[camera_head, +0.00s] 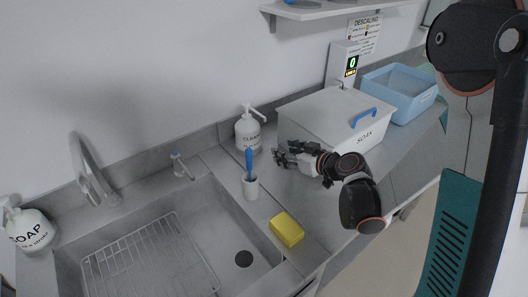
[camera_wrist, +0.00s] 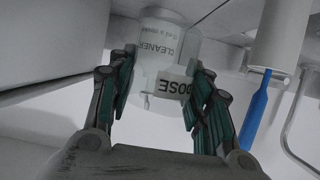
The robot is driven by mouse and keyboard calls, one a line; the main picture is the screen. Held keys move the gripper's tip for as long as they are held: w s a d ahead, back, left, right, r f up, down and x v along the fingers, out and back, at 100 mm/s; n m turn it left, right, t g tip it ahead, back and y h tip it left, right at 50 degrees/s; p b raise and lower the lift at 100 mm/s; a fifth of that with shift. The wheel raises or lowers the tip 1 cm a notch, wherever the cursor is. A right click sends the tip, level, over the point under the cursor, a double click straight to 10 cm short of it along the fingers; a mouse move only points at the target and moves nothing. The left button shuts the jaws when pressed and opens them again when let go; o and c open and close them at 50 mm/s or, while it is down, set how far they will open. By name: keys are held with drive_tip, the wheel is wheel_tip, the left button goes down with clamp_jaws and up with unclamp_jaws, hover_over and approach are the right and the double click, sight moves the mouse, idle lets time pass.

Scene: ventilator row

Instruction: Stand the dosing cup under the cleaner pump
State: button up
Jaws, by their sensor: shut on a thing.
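The cleaner pump (camera_head: 249,130) is a white bottle with a pump head, standing against the back wall beside the sink. In the wrist view, its labelled body (camera_wrist: 165,35) is upside down, directly beyond my fingers. My gripper (camera_head: 283,155) is to the right of the bottle, low over the counter. It is shut on the dosing cup (camera_wrist: 172,88), a clear cup with a DOSE label between the two fingers. The label is upside down like the bottle's, so the cup looks upright. I cannot tell whether it touches the counter. My fingers hide it in the head view.
A white cup (camera_head: 250,188) with a blue brush (camera_head: 249,160) stands left of my gripper. A yellow sponge (camera_head: 287,229) lies at the sink edge. The white soak box (camera_head: 335,115) is close on the right, with a blue bin (camera_head: 398,92) beyond. The sink (camera_head: 160,245) is left.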

drive_tip(key=w+a+b, duration=0.2)
drive_tip(key=w+a, duration=0.4)
drive_tip(key=w, duration=0.2)
drive_tip(key=f+b, duration=0.1)
drive_tip(key=f, duration=0.1)
drive_tip(key=w+f+b, duration=0.1)
drive_tip(key=f, duration=0.1)
drive_tip(key=f+b, duration=0.1)
drive_tip(key=f, duration=0.2)
drive_tip(key=shift+w, duration=0.15)
drive_tip(key=shift+w+a, duration=0.1)
drive_tip(key=shift+f, duration=0.2)
drive_tip(key=o, duration=1)
drive_tip(key=shift+c, duration=0.2)
drive_tip(key=shift+r, duration=0.1)
